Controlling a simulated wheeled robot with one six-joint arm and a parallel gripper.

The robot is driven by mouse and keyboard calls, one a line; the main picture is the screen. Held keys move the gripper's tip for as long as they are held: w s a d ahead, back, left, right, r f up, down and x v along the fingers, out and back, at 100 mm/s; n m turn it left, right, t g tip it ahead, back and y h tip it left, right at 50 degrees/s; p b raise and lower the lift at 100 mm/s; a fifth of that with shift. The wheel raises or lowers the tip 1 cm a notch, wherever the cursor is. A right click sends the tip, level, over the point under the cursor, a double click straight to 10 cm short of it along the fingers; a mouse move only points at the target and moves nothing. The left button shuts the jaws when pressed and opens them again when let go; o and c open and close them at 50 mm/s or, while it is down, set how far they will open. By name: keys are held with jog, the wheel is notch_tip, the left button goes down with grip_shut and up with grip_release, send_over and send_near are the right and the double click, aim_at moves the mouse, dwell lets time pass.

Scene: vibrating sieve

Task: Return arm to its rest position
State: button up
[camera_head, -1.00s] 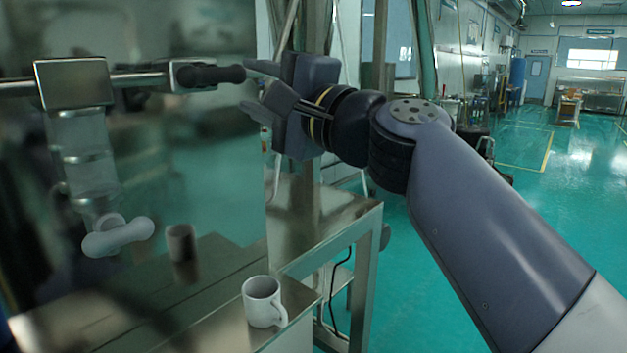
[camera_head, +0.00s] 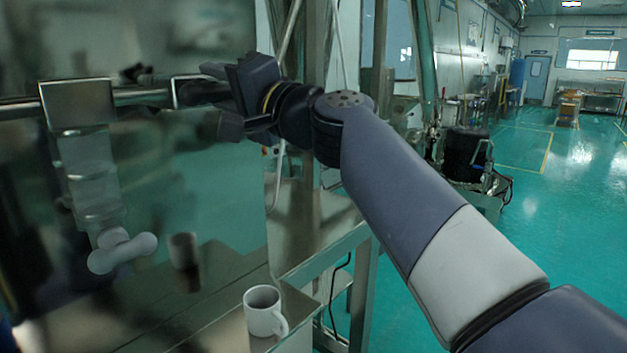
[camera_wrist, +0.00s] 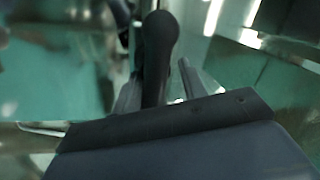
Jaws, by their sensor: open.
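My gripper (camera_head: 212,98) is at the end of my outstretched arm, at upper left in the head view. Its jaws are open, with one finger above and one below the black handle (camera_head: 203,92) on the steel panel. In the wrist view, the black handle (camera_wrist: 157,45) stands between the two grey fingers of my gripper (camera_wrist: 160,88), nearer the left one. I cannot tell if either finger touches it. The gripper's palm hides the lower part of the wrist view.
A metal clamp block (camera_head: 77,103) and a pale knob (camera_head: 122,252) are on the reflective panel (camera_head: 200,215) at left. A white mug (camera_head: 262,312) stands on the ledge below. A steel frame (camera_head: 364,300) is beside it. Green floor (camera_head: 560,220) is open at right.

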jog(key=shift+n, duration=0.5)
